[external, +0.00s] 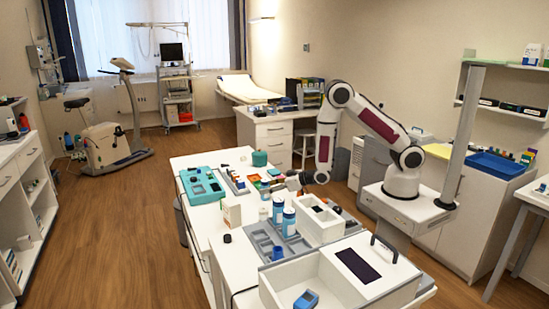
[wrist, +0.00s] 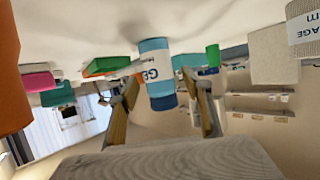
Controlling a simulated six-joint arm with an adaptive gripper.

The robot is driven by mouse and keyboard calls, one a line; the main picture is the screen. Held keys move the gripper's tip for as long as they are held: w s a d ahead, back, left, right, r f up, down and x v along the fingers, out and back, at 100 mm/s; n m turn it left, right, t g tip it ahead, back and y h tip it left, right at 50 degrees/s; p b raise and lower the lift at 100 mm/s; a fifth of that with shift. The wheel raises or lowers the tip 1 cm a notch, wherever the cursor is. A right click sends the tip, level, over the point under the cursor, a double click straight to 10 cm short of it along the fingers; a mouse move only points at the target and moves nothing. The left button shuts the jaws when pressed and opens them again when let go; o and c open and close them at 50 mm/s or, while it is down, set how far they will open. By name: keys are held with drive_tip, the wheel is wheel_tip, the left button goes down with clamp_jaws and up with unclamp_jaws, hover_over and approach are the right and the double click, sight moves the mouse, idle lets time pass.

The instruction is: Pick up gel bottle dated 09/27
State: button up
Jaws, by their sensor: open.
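In the wrist view, which looks upside down, a blue bottle with a white label starting "GE" (wrist: 159,68) shows between the two fingers of my gripper (wrist: 161,82). The fingers are apart, with a gap on each side of the bottle. I cannot tell how deep it sits between them, and no date is readable. In the external view my gripper (external: 284,183) is low over the table, pointing left. Two blue-and-white bottles, a rear one (external: 278,210) and a front one (external: 289,222), stand just in front of it. Their labels are unreadable there.
A grey compartment tray (external: 262,245) and a white bin (external: 320,224) stand close to the bottles. A teal case (external: 202,186) lies farther back. In the wrist view another labelled container (wrist: 305,28) is at upper right and an orange object (wrist: 12,75) at left.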

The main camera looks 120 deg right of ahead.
drive_tip(key=shift+x, duration=0.75)
drive_tip(key=shift+c, duration=0.3)
drive_tip(key=c, duration=1.2)
